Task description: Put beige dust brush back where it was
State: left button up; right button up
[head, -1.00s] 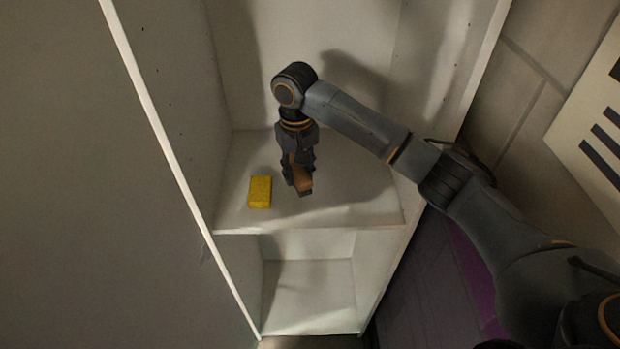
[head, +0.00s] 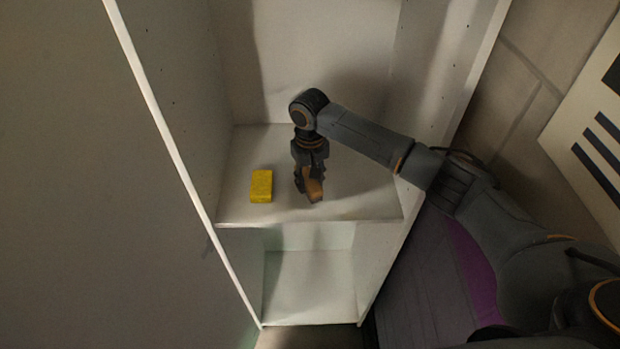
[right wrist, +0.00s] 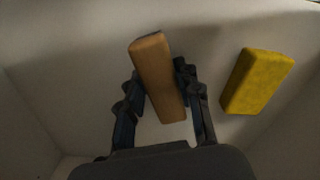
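The beige dust brush (head: 314,188) shows as a tan-brown block at the tip of my right gripper (head: 309,188), over the front part of the white shelf (head: 350,205). In the right wrist view, the brush (right wrist: 158,75) lies between the two dark fingers of the gripper (right wrist: 160,82), which are close against its sides. The gripper points down and is shut on the brush. Whether its underside touches the shelf I cannot tell. My left gripper is not in view.
A yellow sponge-like block (head: 261,186) lies on the shelf to the left of the gripper, with a small gap; it also shows in the right wrist view (right wrist: 256,81). Side walls (head: 180,150) bound the shelf. A lower compartment (head: 310,285) is empty.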

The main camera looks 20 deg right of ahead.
aim_at(310, 180)
jog(key=o, duration=0.4)
jog(key=shift+c, duration=0.2)
notch_tip(310, 180, up, 6)
jog(key=p, duration=0.5)
notch_tip(310, 180, up, 6)
jog(key=shift+r, duration=0.15)
